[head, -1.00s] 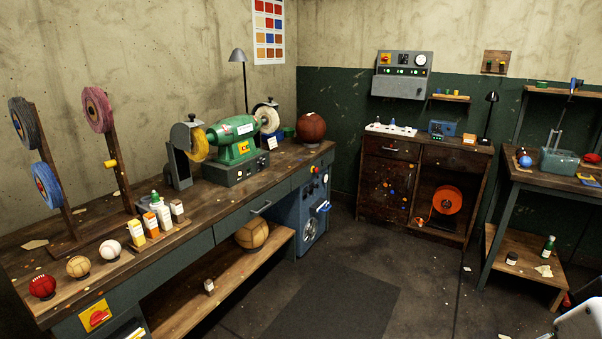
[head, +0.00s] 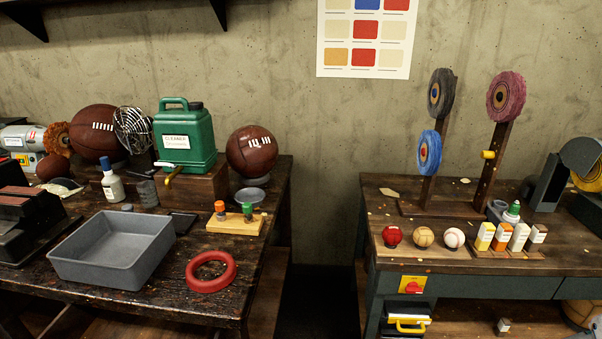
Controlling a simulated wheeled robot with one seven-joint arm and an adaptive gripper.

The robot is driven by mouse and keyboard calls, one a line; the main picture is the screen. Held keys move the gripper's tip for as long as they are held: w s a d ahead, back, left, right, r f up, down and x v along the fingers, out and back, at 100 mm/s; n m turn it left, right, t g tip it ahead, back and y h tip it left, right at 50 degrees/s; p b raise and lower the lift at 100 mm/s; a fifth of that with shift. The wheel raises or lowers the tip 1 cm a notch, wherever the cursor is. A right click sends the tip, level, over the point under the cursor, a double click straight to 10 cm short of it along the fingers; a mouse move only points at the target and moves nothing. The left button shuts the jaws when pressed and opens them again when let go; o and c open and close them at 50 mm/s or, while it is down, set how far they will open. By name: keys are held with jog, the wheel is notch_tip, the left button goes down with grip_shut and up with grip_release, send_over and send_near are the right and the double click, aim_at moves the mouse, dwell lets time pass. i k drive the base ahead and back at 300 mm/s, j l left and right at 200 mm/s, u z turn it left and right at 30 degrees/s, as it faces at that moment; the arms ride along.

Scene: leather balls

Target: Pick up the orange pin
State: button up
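An orange pin (head: 220,209) stands upright on a small pale wooden block (head: 234,224) on the left bench, near its right end. A green pin (head: 247,211) stands on the same block, just right of the orange one. My gripper does not show in the current head view.
The left bench (head: 130,306) also carries a grey tray (head: 110,250), a red ring (head: 211,271), a green cleaner can (head: 185,138) and brown balls. A dark gap separates it from the right bench (head: 460,262), which holds small balls, bottles and buffing wheels.

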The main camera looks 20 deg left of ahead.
aim_at(219, 204)
jog(key=i+u, duration=0.15)
jog(key=u, duration=0.25)
jog(key=i+l+u, duration=0.1)
jog(key=u, duration=0.35)
jog(key=i+l+u, duration=0.15)
jog(key=u, duration=0.25)
jog(key=i+l+u, duration=0.1)
jog(key=u, duration=0.3)
jog(key=i+l+u, duration=0.1)
jog(key=l+u, duration=0.2)
jog(key=u, duration=0.15)
jog(key=i+l+u, duration=0.15)
jog(key=l+u, duration=0.2)
jog(key=i+l+u, duration=0.15)
jog(key=l+u, duration=0.55)
jog(key=i+l, duration=0.05)
jog(key=l, duration=0.05)
